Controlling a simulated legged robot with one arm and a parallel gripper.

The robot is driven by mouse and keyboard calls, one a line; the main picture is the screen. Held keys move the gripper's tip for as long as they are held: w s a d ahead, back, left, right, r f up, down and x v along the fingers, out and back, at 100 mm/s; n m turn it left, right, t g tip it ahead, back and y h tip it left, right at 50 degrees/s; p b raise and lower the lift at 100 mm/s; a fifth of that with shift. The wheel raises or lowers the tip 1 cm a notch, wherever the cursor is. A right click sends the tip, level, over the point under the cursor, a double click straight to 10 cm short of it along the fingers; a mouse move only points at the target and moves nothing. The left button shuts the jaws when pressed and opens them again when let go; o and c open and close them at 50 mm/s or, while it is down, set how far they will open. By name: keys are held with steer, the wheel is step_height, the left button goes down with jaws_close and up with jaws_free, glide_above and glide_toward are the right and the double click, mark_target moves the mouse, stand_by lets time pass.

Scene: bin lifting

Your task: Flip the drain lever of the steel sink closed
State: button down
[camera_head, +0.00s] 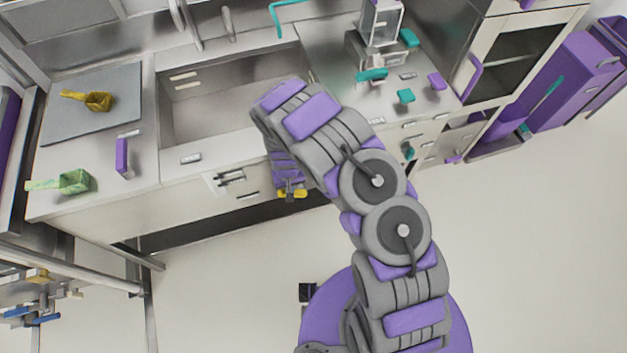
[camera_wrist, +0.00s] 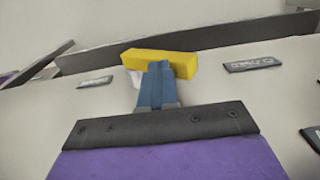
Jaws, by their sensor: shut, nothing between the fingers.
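The steel sink (camera_head: 205,118) is set in the counter at upper left of the head view, its basin partly hidden by my arm. A yellow lever (camera_head: 297,194) sticks out low at the front of the sink cabinet. It shows as a yellow bar (camera_wrist: 183,63) across the wrist view. My gripper (camera_head: 288,186) is pointed down in front of the cabinet, right at the lever. In the wrist view its blue fingers (camera_wrist: 157,70) are together, empty, and overlap the middle of the bar. I cannot tell whether they touch it.
A grey board (camera_head: 65,125) with a yellow scoop (camera_head: 97,101) and a green scoop (camera_head: 75,181) lie on the left counter. A purple block (camera_head: 122,155) stands near them. A clear-topped device (camera_head: 380,25) stands on the right counter. The floor (camera_head: 530,240) at right is clear.

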mark_target(282, 192)
steer(key=shift+s+a+f+b, duration=0.15)
steer(key=shift+a+f+b, duration=0.15)
steer(key=shift+a+b, duration=0.2)
steer(key=shift+f+b, duration=0.1)
steer(key=shift+b, duration=0.25)
steer(key=shift+s+a+f+h+b, duration=0.1)
steer(key=shift+a+f+h+b, duration=0.35)
steer(key=shift+h+b, duration=0.45)
steer(key=shift+s+a+f+b, duration=0.1)
steer(key=shift+a+f+b, duration=0.1)
steer(key=shift+b, duration=0.4)
steer(key=shift+s+a+f+b, duration=0.1)
steer(key=shift+a+f+b, duration=0.1)
steer(key=shift+b, duration=0.25)
steer(key=shift+s+a+f+b, duration=0.1)
steer(key=shift+a+f+b, duration=0.45)
steer(key=shift+f, duration=0.25)
steer(key=shift+s+f, duration=0.15)
steer(key=shift+s, duration=0.05)
